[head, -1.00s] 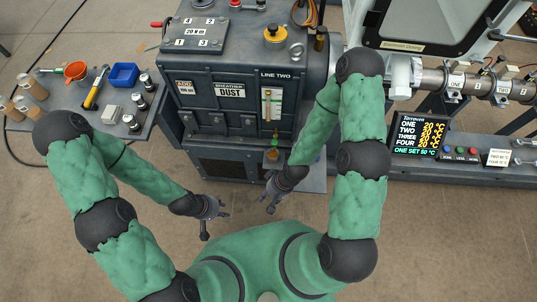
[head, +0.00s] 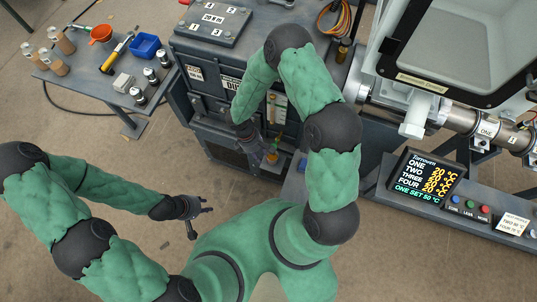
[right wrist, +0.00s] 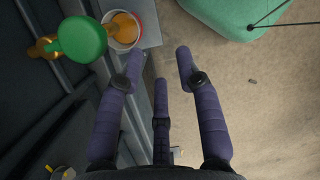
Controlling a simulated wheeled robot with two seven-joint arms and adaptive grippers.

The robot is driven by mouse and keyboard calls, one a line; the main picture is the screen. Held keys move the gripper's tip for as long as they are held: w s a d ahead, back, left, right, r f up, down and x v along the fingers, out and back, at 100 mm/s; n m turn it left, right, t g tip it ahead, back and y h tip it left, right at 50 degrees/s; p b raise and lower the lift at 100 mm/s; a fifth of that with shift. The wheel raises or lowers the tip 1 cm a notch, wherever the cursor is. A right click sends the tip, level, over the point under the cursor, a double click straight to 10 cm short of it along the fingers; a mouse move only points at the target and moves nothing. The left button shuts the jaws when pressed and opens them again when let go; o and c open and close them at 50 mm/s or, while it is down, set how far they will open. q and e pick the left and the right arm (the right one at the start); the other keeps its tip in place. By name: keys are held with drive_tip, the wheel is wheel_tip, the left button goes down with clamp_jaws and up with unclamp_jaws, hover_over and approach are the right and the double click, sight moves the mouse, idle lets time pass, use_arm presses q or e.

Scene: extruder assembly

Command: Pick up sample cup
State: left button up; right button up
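The sample cup (right wrist: 124,32) is a small pale cup with a reddish rim and orange contents. In the right wrist view it stands on a grey ledge at the top, partly covered by a green knob (right wrist: 82,38). My right gripper (right wrist: 156,62) is open and empty, with its fingers pointing toward the top of that view. The cup is just beyond and left of the fingertips, apart from them. In the head view my right gripper (head: 267,156) is at the front of the grey machine, where the cup is hard to make out. My left gripper (head: 204,208) hangs over bare floor, its fingers apart and empty.
The grey machine (head: 211,62) rises directly before my right gripper. A side table (head: 112,103) at the left holds bottles, an orange funnel (head: 101,33) and a blue bin (head: 145,46). A display panel (head: 427,180) stands right. Floor between is clear.

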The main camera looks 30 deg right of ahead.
drive_tip(key=w+d+r+n+h, duration=0.1)
drive_tip(key=w+d+n+h, duration=0.1)
drive_tip(key=w+d, duration=0.15)
drive_tip(key=b, duration=0.4)
hover_over(270, 156)
drive_tip(key=shift+t, duration=0.4)
drive_tip(key=f, duration=0.9)
drive_tip(key=shift+w+d+f, duration=0.1)
drive_tip(key=shift+w+f, duration=0.2)
clamp_jaws()
